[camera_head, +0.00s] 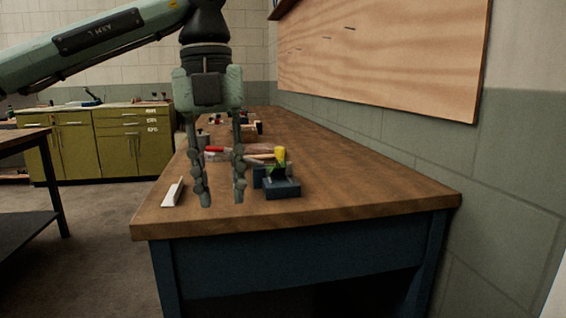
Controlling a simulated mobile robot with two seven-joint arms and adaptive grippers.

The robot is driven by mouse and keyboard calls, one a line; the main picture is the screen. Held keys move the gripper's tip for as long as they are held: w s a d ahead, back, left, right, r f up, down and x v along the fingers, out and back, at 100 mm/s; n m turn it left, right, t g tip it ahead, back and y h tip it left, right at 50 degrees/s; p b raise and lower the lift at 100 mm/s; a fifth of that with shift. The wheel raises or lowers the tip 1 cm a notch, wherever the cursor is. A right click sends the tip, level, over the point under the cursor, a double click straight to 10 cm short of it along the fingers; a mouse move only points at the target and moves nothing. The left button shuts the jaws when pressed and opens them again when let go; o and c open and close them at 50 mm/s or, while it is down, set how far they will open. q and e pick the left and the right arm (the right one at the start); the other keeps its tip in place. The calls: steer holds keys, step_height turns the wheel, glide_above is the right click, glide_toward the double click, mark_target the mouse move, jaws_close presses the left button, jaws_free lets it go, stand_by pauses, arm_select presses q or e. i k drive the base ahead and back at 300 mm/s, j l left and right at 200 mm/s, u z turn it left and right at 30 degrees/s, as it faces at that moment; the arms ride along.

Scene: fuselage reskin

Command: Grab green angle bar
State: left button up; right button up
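I cannot clearly make out a green angle bar. A short pale, whitish bar (173,192) lies on the workbench near its left edge. A small green part shows by the blue block, too small to identify. My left gripper (222,200) points down over the bench, fingers apart, with nothing seen held between them. It is right of the pale bar and left of the blue block (283,188), apart from the bar. Its fingers partly cover the items behind. My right gripper is not in view.
The wooden workbench (360,195) has clear room on its right and front. A yellow-topped item (280,154) stands by the blue block. A red-ended tool (214,149) and other clutter lie farther back. A wall with a wooden board (385,50) borders the right.

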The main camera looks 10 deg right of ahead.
mark_target(270, 169)
steer(key=i+l, duration=0.25)
steer(key=i, duration=0.15)
steer(key=i+l, duration=0.25)
steer(key=i, duration=0.15)
steer(key=i+l, duration=0.25)
steer(key=i, duration=0.15)
